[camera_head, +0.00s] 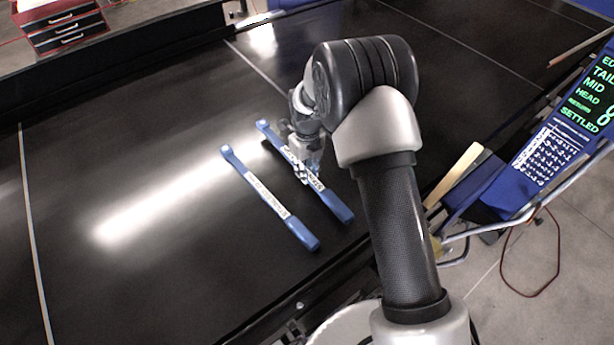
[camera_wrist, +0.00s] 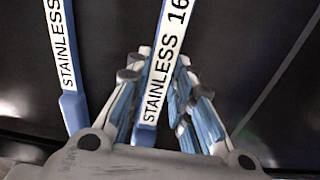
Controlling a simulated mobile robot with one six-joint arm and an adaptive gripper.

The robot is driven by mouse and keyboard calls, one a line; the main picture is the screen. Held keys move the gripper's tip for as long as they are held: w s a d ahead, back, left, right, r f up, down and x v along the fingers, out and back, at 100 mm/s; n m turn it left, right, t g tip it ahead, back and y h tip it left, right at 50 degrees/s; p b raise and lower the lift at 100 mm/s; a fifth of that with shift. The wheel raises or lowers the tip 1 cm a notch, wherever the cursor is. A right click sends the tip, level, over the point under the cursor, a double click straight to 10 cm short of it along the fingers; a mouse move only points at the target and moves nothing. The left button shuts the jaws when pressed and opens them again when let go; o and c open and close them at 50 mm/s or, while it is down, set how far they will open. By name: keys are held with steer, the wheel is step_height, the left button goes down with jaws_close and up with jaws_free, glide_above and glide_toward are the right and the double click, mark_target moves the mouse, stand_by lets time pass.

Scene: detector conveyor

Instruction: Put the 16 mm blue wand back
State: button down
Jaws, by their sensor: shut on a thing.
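Two blue wands with white labels are on the black conveyor belt in the head view. My gripper (camera_head: 304,174) is shut on the right-hand blue wand (camera_head: 338,206), around its middle. In the wrist view, this wand (camera_wrist: 150,110) runs between the fingers of my gripper (camera_wrist: 160,66), and its label reads "STAINLESS 16". I cannot tell whether it touches the belt or is slightly above it. The other blue wand (camera_head: 268,197) lies to the left, roughly parallel and apart from my gripper. Its label (camera_wrist: 61,45) shows "STAINLESS"; its number is out of view.
The black conveyor belt (camera_head: 120,265) has wide clear room left of the wands, with pale lines across it. A blue stand with a lit display (camera_head: 592,95) is at the right, near a pale wooden bar (camera_head: 455,174). A red drawer box (camera_head: 62,25) stands top left.

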step_height(320, 180, down, 3)
steer(key=shift+f+b, duration=0.2)
steer(key=shift+b, duration=0.45)
steer(key=shift+r, duration=0.1)
steer(key=c, duration=1.9)
jaws_free()
steer(key=shift+f, duration=0.2)
steer(key=o, duration=0.5)
steer(key=shift+r, duration=0.1)
step_height(320, 180, up, 12)
steer(key=shift+r+p, duration=0.2)
steer(key=shift+p, duration=0.8)
